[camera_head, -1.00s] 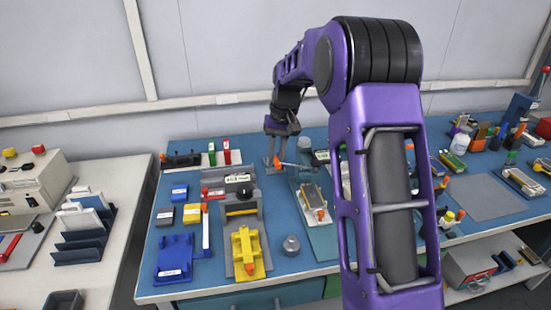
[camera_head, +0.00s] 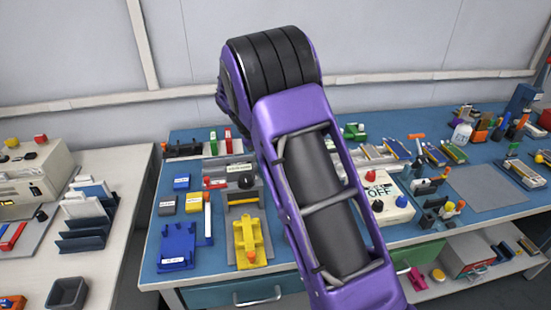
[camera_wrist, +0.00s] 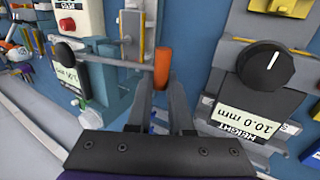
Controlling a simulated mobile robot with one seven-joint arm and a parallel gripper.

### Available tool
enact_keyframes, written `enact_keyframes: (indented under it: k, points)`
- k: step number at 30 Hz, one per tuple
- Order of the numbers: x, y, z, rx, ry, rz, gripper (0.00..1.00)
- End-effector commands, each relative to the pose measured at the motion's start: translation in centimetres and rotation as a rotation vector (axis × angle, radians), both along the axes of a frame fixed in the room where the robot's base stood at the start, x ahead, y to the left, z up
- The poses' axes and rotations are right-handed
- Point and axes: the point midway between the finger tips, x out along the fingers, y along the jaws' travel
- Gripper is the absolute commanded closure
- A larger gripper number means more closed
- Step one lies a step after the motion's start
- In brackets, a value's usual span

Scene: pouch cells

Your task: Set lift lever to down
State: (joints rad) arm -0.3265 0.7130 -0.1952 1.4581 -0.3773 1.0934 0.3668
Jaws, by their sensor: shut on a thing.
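In the wrist view, an orange cylindrical handle (camera_wrist: 161,68), apparently the lift lever's grip, stands between my fingertips. My gripper (camera_wrist: 161,84) is shut on it. A grey fixture with a large black knob (camera_wrist: 265,66) and a "HEIGHT 10.0 mm" label is just right of the gripper. In the head view, my purple arm hides the gripper and the lever.
A blue-green fixture (camera_wrist: 112,68) stands left of the gripper. In the head view, a white box marked OFF (camera_head: 386,200) is right of my arm. A yellow part (camera_head: 248,240) and blue blocks (camera_head: 181,182) lie to the left. A grey mat (camera_head: 487,192) is bare.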

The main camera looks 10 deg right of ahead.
Motion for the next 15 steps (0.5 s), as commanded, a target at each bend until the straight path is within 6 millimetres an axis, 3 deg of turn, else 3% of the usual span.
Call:
enact_keyframes:
  k: [15]
  points:
    - [-0.01,-0.22,-0.8,-0.094,0.001,0.0,1.0]
